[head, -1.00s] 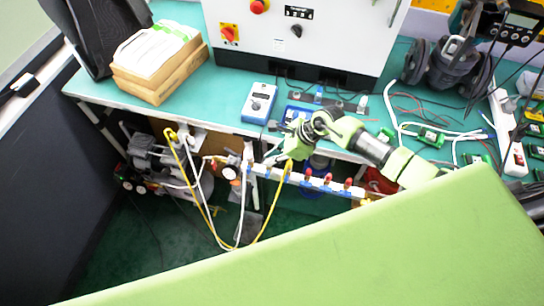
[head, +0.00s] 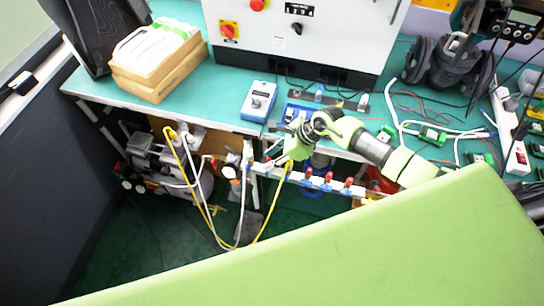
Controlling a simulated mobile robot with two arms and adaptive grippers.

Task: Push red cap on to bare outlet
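A white manifold rail (head: 318,183) runs along the bench's front edge, below the tabletop. Red caps sit on its outlets, at the left (head: 308,173), in the middle (head: 328,177) and at the right (head: 348,183). Farther left on the rail is a blue fitting (head: 267,170); I cannot tell whether it is the bare outlet. My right gripper (head: 272,158) is above the rail's left end, left of the red caps. My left gripper is not in view.
Yellow and white hoses (head: 207,208) hang in loops below the rail's left part. A blue-white meter box (head: 259,101) stands on the teal bench (head: 215,85) behind my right gripper. A grey control cabinet (head: 300,45) stands at the back. Cables and green boards lie at right.

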